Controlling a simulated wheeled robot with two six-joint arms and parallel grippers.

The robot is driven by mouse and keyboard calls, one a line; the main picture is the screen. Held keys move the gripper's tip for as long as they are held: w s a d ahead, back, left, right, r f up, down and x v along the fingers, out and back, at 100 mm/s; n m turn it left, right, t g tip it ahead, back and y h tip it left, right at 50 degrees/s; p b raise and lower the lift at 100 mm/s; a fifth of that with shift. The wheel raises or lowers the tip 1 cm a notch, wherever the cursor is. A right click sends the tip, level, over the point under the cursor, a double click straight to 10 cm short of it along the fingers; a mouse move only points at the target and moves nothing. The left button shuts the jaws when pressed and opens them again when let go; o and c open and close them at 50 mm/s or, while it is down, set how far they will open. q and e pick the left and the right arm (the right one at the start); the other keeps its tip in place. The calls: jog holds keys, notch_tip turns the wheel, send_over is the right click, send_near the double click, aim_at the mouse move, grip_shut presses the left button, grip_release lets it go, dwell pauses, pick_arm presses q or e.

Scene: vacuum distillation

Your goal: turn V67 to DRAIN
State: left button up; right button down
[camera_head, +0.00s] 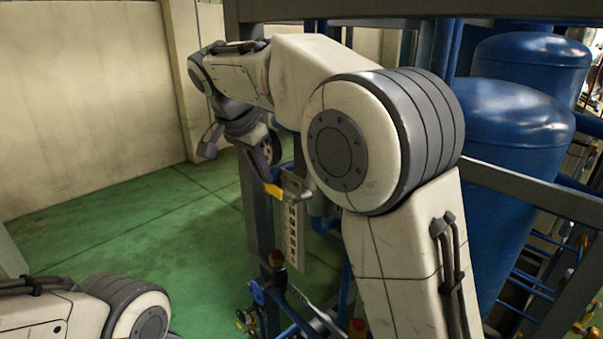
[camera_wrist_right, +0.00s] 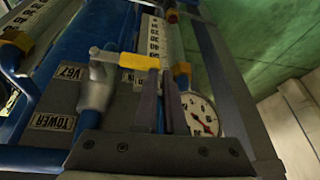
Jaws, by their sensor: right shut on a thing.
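The V67 valve has a yellow lever (camera_wrist_right: 140,62) on a grey metal valve body (camera_wrist_right: 96,85). In the right wrist view it stands beside a grey plate with a V67 label (camera_wrist_right: 70,72), a TOWER label (camera_wrist_right: 52,122) and another label (camera_wrist_right: 140,80), partly hidden, ending in "IN". The lever points right in that view. My right gripper (camera_wrist_right: 158,78) is shut on the lever's outer part. In the head view, the right gripper (camera_head: 265,178) is at the yellow lever (camera_head: 274,191), by the rig's frame. My left gripper is out of view; only part of its arm shows.
A round dial gauge (camera_wrist_right: 200,114) is just right of the fingers. A white scale strip (camera_wrist_right: 158,38) stands behind the lever. Blue tanks (camera_head: 510,120) and pipes fill the rig at right. The green floor (camera_head: 130,225) at left is clear.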

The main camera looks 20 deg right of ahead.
jog(key=shift+a+f, duration=0.15)
jog(key=shift+f, duration=0.45)
jog(key=w+a+r+p, duration=0.6)
jog(key=r, duration=0.3)
jog(key=shift+a+r, duration=0.15)
jog(key=shift+r, duration=0.25)
jog(key=s+a+f+n+y+b, duration=0.1)
jog(key=s+a+f+n+b, duration=0.1)
jog(key=s+f+n+b, duration=0.25)
jog(key=s+a+f+n+g+y+b, duration=0.1)
jog(key=s+a+f+n, duration=0.15)
jog(key=s+f, duration=0.4)
jog(key=s+a+f+n+y+b, duration=0.1)
jog(key=s+f+n+b, duration=0.25)
jog(key=s+f, duration=0.2)
jog(key=s+d+f+n+g+b, duration=0.1)
jog(key=s+f+n, duration=0.3)
jog(key=s+f, duration=0.5)
jog(key=s+d+f+n+g+y+b, duration=0.1)
jog(key=s+d+f+n+b, duration=0.2)
jog(key=s+f, duration=0.5)
jog(key=s+n+b, duration=0.1)
jog(key=s, duration=0.3)
jog(key=shift+d+f+y, duration=0.3)
jog(key=shift+f, duration=0.1)
